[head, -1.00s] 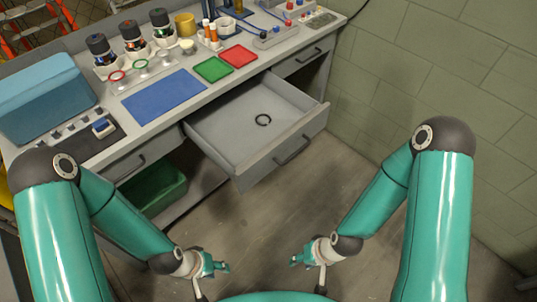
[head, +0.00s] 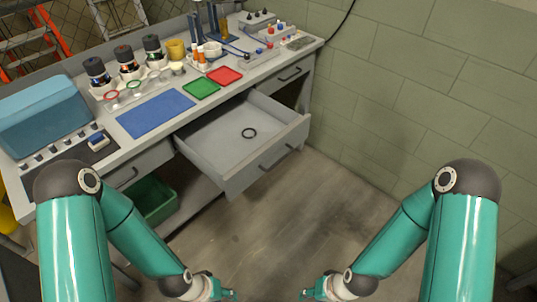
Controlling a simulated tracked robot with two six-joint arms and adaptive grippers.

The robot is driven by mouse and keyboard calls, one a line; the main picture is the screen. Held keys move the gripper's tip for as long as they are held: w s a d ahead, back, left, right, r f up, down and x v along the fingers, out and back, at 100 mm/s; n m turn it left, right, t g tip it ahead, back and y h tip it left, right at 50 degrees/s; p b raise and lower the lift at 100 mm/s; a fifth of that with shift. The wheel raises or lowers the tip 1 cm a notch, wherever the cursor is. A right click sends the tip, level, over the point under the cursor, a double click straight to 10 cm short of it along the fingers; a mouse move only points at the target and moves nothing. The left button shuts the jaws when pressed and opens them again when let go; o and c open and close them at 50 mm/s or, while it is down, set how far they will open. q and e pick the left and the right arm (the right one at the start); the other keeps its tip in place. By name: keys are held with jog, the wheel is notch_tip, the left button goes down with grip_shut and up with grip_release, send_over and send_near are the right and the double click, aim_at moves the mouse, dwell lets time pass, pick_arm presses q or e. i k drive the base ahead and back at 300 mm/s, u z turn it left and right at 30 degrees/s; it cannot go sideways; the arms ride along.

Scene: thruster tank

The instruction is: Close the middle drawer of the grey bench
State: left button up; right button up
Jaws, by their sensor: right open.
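The grey bench (head: 135,162) stands across the left and middle of the head view. Its middle drawer (head: 222,160) is pulled well out, and a black ring (head: 249,133) lies inside it. The drawer front (head: 265,163) has a dark bar handle (head: 275,160). My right gripper (head: 308,294) is open and empty at the bottom edge of the view, low and apart from the drawer. My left gripper (head: 230,294) is at the bottom edge too, partly cut off, and its jaws cannot be made out. Neither gripper touches the bench.
The drawers to the left (head: 138,168) and right (head: 290,74) are shut. A green bin (head: 153,200) sits under the bench. Bottles, a blue mat (head: 156,114), a green tray (head: 201,89) and a red tray (head: 225,75) stand on top. The floor (head: 300,215) before the drawer is clear.

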aim_at(214, 142)
jog(key=z, duration=0.25)
jog(key=i, duration=0.55)
jog(key=u, duration=1.3)
jog(key=k, duration=1.1)
jog(key=z, duration=0.2)
jog(key=i, duration=1.2)
jog(key=z, duration=0.1)
